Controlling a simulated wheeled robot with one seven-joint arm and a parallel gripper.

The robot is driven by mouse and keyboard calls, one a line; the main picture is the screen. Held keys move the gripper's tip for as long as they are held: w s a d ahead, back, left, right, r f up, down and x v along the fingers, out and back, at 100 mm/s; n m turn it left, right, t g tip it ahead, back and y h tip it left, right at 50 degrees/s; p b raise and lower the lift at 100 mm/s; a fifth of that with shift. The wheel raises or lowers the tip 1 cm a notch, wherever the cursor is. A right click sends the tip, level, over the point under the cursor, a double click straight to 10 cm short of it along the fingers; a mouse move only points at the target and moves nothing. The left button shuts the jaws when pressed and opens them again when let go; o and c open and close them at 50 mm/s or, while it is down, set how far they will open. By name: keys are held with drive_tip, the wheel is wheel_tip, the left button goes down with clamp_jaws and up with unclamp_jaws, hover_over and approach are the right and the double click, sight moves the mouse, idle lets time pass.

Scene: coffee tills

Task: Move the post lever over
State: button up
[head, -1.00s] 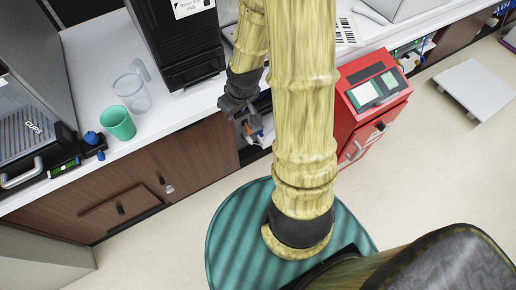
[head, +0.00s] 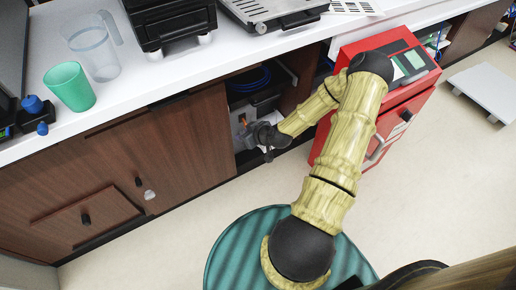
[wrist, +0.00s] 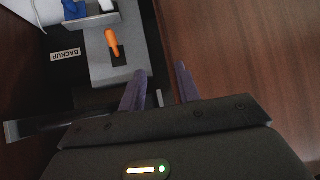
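An orange lever (wrist: 112,42) stands in a dark slot on a grey plate (wrist: 97,70) in the wrist view. A white label (wrist: 65,55) reading "BACKUP" is beside the plate. A small orange spot in the head view (head: 243,119) appears to be the same lever, inside an open bay under the counter. My gripper (wrist: 160,84) is open, with two dark fingers apart and nothing between them. The lever is ahead of the fingers and to their left in the wrist view, not touched. In the head view my gripper (head: 266,142) is at the bay's opening, and partly hides it.
A brown wooden panel (wrist: 245,60) is close on the right in the wrist view. Blue cable (head: 250,80) hangs in the bay. A red cabinet (head: 343,122) stands right of the bay. A green cup (head: 70,88) and a clear jug (head: 94,52) stand on the white counter.

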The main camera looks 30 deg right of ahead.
drive_tip(key=w+d+f+m+t+h+b, duration=0.2)
drive_tip(key=d+f+b, duration=0.4)
drive_tip(key=f, duration=0.3)
drive_tip(key=shift+d+m+t+h, duration=0.3)
drive_tip(key=shift+d+t, duration=0.05)
drive_tip(key=shift+t, duration=0.35)
drive_tip(key=shift+w+b, duration=0.1)
drive_tip(key=shift+b, duration=0.2)
